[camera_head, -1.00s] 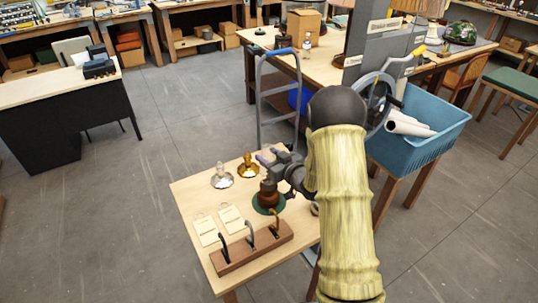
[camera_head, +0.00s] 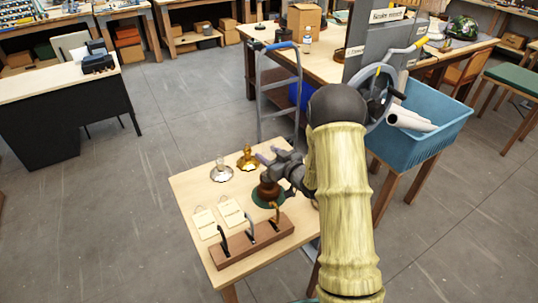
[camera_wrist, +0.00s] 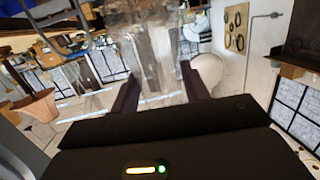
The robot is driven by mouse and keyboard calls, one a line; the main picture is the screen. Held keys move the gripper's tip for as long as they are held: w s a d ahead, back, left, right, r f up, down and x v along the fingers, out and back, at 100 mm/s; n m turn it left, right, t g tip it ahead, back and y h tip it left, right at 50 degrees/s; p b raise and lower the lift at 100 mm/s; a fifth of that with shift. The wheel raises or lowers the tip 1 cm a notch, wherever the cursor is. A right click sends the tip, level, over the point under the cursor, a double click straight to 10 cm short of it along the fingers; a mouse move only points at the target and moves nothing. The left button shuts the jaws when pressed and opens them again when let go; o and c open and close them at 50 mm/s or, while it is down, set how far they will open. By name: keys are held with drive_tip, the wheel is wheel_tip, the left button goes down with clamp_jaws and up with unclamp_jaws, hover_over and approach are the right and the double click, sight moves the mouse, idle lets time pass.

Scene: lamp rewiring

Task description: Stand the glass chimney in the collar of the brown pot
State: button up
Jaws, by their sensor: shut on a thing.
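The brown pot (camera_head: 268,190) stands on a round green base on the small wooden table (camera_head: 190,190). My gripper (camera_head: 270,158) is just above and behind the pot in the head view. In the wrist view its two dark fingers (camera_wrist: 158,92) are shut on the clear glass chimney (camera_wrist: 152,50), which extends up and out of the picture. The glass is barely visible in the head view, so I cannot tell its exact tilt there or whether it touches the collar. The pot's collar is partly hidden by my gripper.
A silver lamp base (camera_head: 221,172) and a brass one (camera_head: 248,160) stand left of the pot. Pale cards (camera_head: 231,213) and a wooden rack with hooks (camera_head: 252,243) lie in front. A blue hand truck (camera_head: 262,95) stands behind the table, a blue bin (camera_head: 432,140) to the right.

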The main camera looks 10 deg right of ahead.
drive_tip(key=shift+f+b, duration=0.15)
drive_tip(key=shift+b, duration=0.15)
idle(0.5)
drive_tip(key=o, duration=1.1)
drive_tip(key=b+v, duration=0.4)
drive_tip(key=v, duration=1.3)
drive_tip(key=shift+s+d+b, duration=0.1)
drive_tip(key=shift+s+b, duration=0.1)
drive_tip(key=shift+b, duration=0.15)
